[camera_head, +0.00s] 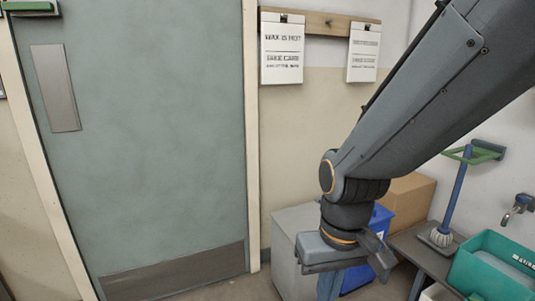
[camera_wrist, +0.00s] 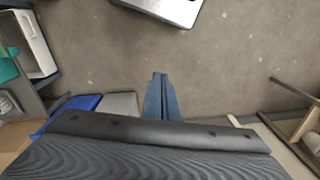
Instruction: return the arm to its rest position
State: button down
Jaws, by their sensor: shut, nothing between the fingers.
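My arm reaches down from the upper right of the head view, its wrist bent so that my gripper (camera_head: 328,287) points downward near the bottom edge. The gripper is in front of a pale grey bin and a blue bin. In the wrist view my gripper (camera_wrist: 160,78) shows its two blue-grey fingers together with nothing between them. Bare floor (camera_wrist: 225,60) lies beyond the fingertips. The lower ends of the fingers are cut off in the head view.
A pale grey bin (camera_head: 287,231), a blue bin (camera_head: 378,222) and a cardboard box (camera_head: 409,199) stand behind the gripper. A bench (camera_head: 425,254) with a brush (camera_head: 441,232) and a teal tub (camera_head: 487,275) is right. A green door (camera_head: 160,130) fills the left.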

jog(key=s+d+r+m+p, duration=0.2)
jog(key=d+r+p, duration=0.6)
jog(key=r+p, duration=0.2)
jog(key=p, duration=0.2)
jog(key=shift+s+d+r+h+p, duration=0.15)
jog(key=shift+d+r+h+p, duration=0.15)
jog(key=shift+d+r+p, duration=0.1)
jog(key=shift+m, duration=0.3)
